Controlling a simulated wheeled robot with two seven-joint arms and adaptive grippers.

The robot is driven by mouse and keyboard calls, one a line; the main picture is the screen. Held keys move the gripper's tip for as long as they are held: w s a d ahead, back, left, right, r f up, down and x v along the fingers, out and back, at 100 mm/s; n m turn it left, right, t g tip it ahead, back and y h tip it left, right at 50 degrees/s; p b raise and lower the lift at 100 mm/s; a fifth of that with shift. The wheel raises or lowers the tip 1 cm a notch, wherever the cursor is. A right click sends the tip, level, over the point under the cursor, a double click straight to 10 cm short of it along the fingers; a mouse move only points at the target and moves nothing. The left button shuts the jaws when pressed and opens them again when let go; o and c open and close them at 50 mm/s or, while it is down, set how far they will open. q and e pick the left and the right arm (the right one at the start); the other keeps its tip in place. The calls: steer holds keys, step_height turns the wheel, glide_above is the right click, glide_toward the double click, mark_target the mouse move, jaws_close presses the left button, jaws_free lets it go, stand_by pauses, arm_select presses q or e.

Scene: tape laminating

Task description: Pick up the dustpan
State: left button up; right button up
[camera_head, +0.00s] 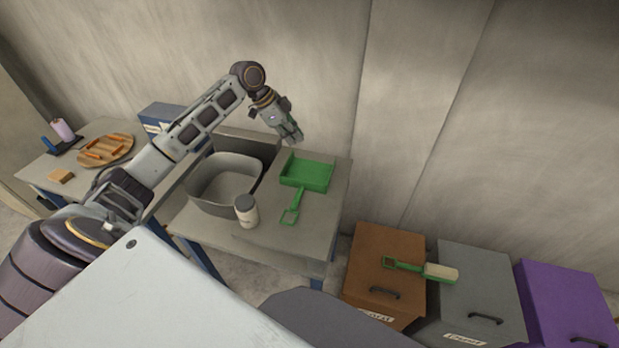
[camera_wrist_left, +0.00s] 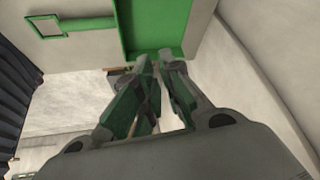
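The green dustpan (camera_head: 308,174) lies on the right part of the grey table, its pan toward the wall and its looped handle toward the front. My left gripper (camera_head: 296,137) is above and behind the pan, near the wall, empty and apart from it. In the left wrist view, the dustpan (camera_wrist_left: 158,22) shows at the top, with its handle loop at the upper left. The left gripper's fingertips (camera_wrist_left: 159,57) are close together there, with nothing between them. My right gripper is not in view.
A grey basin (camera_head: 226,184) and a white jar (camera_head: 246,211) stand left of the dustpan. A green-handled brush (camera_head: 440,272) lies across the brown bin (camera_head: 384,262) and grey bin (camera_head: 478,268). A purple bin (camera_head: 566,300) stands right. The wall is close behind the table.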

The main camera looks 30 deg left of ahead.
arm_select(q)
steer(key=s+m+g, duration=0.1)
steer(key=s, duration=0.1)
steer(key=s+f+m+g, duration=0.1)
steer(key=s+m, duration=0.1)
steer(key=shift+s+m+g, duration=0.3)
steer(key=shift+s, duration=0.1)
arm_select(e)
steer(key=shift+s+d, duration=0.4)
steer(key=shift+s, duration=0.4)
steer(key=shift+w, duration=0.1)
